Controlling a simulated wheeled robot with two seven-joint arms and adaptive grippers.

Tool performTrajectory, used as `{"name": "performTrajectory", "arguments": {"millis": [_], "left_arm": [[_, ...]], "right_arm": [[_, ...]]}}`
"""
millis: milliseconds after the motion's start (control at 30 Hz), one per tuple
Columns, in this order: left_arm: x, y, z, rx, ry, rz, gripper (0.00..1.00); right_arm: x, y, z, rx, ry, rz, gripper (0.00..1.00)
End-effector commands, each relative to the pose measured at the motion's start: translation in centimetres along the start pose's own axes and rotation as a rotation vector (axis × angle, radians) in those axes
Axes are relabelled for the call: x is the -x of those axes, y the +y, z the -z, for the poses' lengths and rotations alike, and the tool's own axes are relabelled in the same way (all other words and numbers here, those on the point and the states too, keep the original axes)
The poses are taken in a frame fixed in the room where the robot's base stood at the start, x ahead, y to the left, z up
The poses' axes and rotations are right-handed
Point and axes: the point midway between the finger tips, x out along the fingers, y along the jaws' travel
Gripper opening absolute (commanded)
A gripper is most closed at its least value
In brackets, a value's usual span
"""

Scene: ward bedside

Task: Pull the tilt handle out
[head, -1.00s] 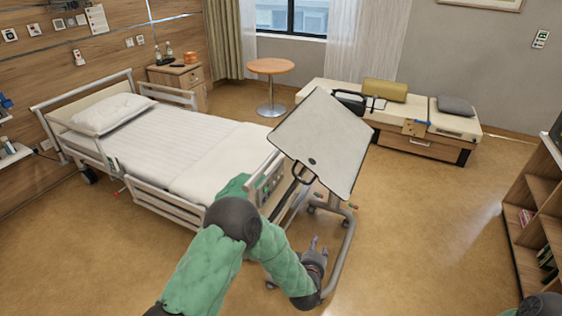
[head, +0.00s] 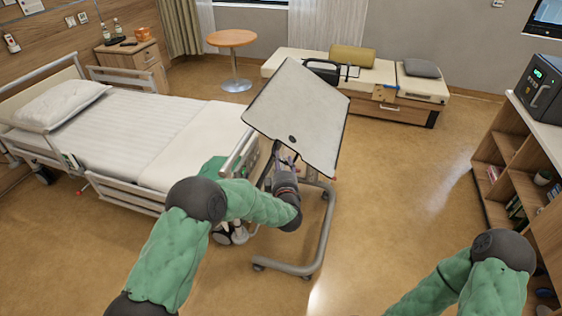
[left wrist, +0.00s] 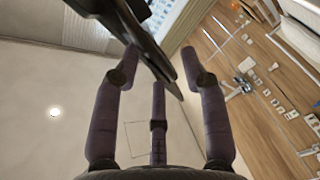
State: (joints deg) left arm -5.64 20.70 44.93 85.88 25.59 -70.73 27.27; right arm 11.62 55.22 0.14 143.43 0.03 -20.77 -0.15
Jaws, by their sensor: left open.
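The overbed table's grey top (head: 295,110) is steeply tilted in the middle of the head view. My left gripper (head: 286,160) is just at the lower edge of this top, its fingers pointing up towards it. The tilt handle is mostly hidden behind the gripper in the head view. In the left wrist view, a dark bar (left wrist: 140,38), probably the handle, reaches down between the spread fingers of my left gripper (left wrist: 160,76). The fingers are open; I cannot tell whether they touch the bar. My right arm shows at lower right, but its gripper is out of view.
The bed (head: 125,135) is at left, close to the table's tubular base (head: 312,255). A wooden shelf (head: 515,160) stands at the right with a dark appliance (head: 545,95) on top. A low bench (head: 400,80) and a round table (head: 232,40) are behind. Floor right of the table is free.

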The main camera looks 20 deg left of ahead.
Motion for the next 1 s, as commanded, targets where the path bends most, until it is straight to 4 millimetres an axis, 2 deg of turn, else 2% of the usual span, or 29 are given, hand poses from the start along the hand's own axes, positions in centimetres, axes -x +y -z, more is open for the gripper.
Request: {"name": "performTrajectory", "arguments": {"millis": [200,500,533,667,700,1000], "left_arm": [[-1.7,-0.1,0.0,-0.001,0.001,0.001,0.44],[-1.9,0.0,0.0,-0.001,0.0,0.0,0.44],[-1.9,0.0,0.0,-0.001,0.0,0.001,0.41],[-1.9,0.0,0.0,-0.001,0.0,0.001,0.04],[-1.9,0.0,0.0,-0.001,0.0,0.001,0.0],[-1.4,-0.2,0.1,-0.002,-0.002,0.002,0.0]], "right_arm": [[-0.4,0.1,0.0,0.0,0.0,0.0,0.4],[-0.4,0.1,0.0,0.0,0.0,0.0,0.4],[-0.4,0.1,0.0,0.0,0.0,0.0,0.4],[-0.4,0.1,0.0,0.0,0.0,0.0,0.4],[-0.4,0.1,0.0,0.0,0.0,0.0,0.4],[-0.5,0.2,0.0,0.0,0.0,0.0,0.4]]}}
